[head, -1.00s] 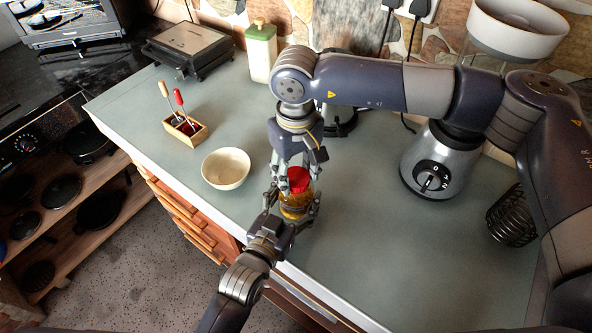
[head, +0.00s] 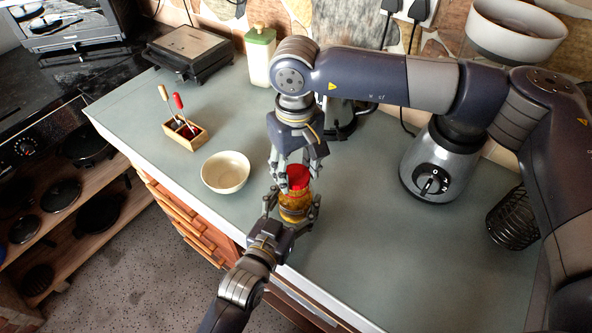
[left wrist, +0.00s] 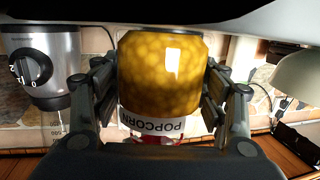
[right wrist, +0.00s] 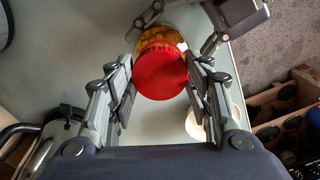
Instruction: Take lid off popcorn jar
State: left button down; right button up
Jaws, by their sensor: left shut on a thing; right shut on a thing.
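The popcorn jar (head: 294,206) is yellow glass with a red lid (head: 298,176) on it, upright near the counter's front edge. My left gripper (head: 293,210) is shut around the jar's body from the front. In the left wrist view the jar (left wrist: 160,75) appears upside down, its POPCORN label between the fingers. My right gripper (head: 296,174) comes from above and is shut on the lid. In the right wrist view the lid (right wrist: 160,72) lies between the fingers, with the jar body partly hidden beneath it.
A cream bowl (head: 226,172) stands left of the jar. A wooden box (head: 185,134) with two tools, a grill (head: 188,52) and a green-lidded canister (head: 260,55) stand further back. A blender base (head: 440,160) and a black wire coil (head: 513,218) are at the right.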

aim_at(296, 175)
pick_arm(q)
jog(key=shift+f, duration=0.1)
pick_arm(e)
jog(key=shift+r, duration=0.1)
jog(key=shift+r, duration=2)
pick_arm(q)
jog(key=shift+c, duration=1.1)
grip_release()
